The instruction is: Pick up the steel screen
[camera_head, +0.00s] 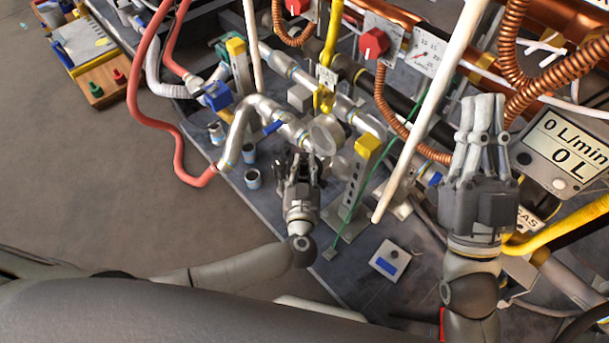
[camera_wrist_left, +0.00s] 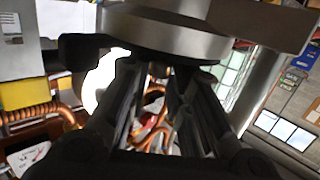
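I cannot identify the steel screen with certainty. A round steel-coloured fitting (camera_head: 327,133) sits on the pipework just above my left gripper (camera_head: 298,160) in the head view. In the left wrist view a wide steel disc (camera_wrist_left: 165,32) fills the top, just beyond the fingertips of my left gripper (camera_wrist_left: 160,75). Its fingers are apart, with a gap showing copper pipe behind; nothing is visible between them. Whether they touch the disc is unclear. My right gripper (camera_head: 481,110) points up at the right, over the copper pipes; its opening is unclear.
Several small grey cups, one at the front (camera_head: 252,178), stand left of my left gripper. A yellow-topped bracket (camera_head: 357,178) and a white rod (camera_head: 430,110) stand to its right. A red hose (camera_head: 132,90) curves at left. A flow display (camera_head: 566,148) is at right.

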